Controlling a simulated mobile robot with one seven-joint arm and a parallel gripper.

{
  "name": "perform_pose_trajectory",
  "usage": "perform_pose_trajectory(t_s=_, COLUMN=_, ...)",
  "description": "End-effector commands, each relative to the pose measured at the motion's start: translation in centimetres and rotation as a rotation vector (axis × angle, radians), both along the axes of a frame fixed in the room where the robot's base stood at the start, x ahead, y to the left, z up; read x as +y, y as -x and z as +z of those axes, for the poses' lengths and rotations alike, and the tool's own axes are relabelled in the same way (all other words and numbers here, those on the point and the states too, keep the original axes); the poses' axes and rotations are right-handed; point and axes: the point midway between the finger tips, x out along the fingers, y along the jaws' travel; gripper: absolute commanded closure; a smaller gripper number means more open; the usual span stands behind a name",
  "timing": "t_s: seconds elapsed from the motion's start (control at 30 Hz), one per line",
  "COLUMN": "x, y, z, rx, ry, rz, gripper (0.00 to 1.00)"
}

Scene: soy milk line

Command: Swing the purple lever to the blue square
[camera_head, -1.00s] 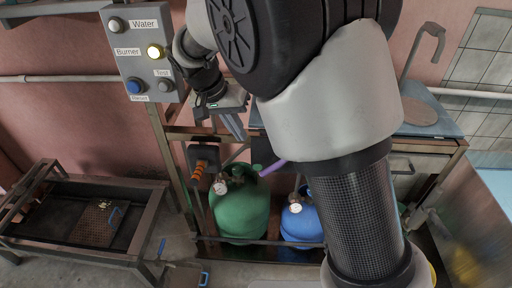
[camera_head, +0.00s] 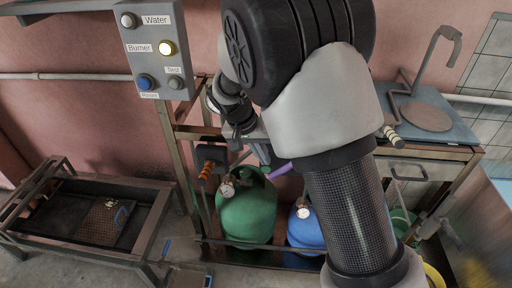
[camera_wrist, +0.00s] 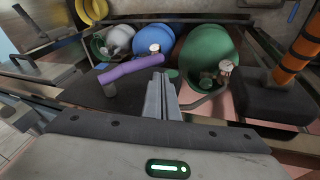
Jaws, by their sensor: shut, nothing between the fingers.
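The purple lever (camera_head: 281,171) is a short rod above the gas bottles, partly hidden by my arm in the head view. The wrist view shows it as a bent purple bar (camera_wrist: 130,69) left of my fingers. My gripper (camera_wrist: 161,80) is shut and empty, its fingers pointing toward the bottles. Its fingertips are close to the lever's right end; I cannot tell whether they touch. In the head view my gripper (camera_head: 264,154) is small and partly hidden by my arm.
A green bottle (camera_head: 247,212) and a blue bottle (camera_head: 304,230) stand under the bench frame. A control box (camera_head: 154,50) hangs upper left. A low metal frame (camera_head: 150,232) stands at left on the floor.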

Motion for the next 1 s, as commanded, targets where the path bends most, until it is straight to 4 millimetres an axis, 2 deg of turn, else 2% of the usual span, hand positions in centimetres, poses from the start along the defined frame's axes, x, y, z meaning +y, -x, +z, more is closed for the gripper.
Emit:
perform_pose_trajectory(t_s=0.1, x=-1.1, y=0.4, z=-1.1, rx=0.0, ry=-0.001, rz=-0.002, gripper=1.0)
perform_pose_trajectory(t_s=0.27, x=-1.8, y=0.6, z=-1.7, rx=-0.001, ry=0.0, rz=-0.002, gripper=1.0)
perform_pose_trajectory(t_s=1.0, x=-1.9, y=0.6, z=-2.2, rx=0.0, ry=0.058, rz=0.001, gripper=1.0)
